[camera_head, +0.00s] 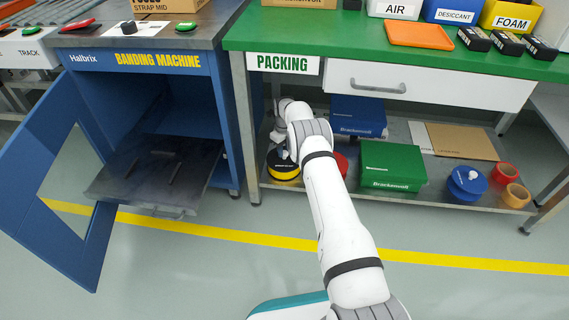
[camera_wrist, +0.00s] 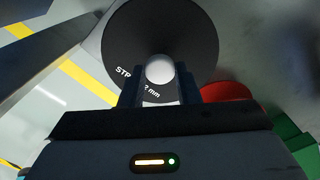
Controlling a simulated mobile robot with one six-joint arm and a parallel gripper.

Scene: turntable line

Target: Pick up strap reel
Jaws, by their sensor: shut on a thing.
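A strap reel (camera_head: 284,173), black on top with a yellow side, is on the lower shelf at the left end of the packing bench. In the wrist view its black disc (camera_wrist: 185,35) fills the top middle, with white lettering partly hidden by a finger. My gripper (camera_wrist: 159,84) is shut on the pale round knob at the reel's centre. In the head view my arm hides most of the gripper, and I cannot tell whether the reel touches the shelf. A blue reel (camera_head: 467,184) with a pale knob stands farther right on the shelf.
A red item (camera_head: 341,163) is close beside the held reel, partly behind my arm. A green box (camera_head: 392,167), a blue box (camera_head: 357,115) and tape rolls (camera_head: 515,196) share the shelf. A bench leg (camera_head: 245,130) and the open banding machine (camera_head: 150,100) are to the left.

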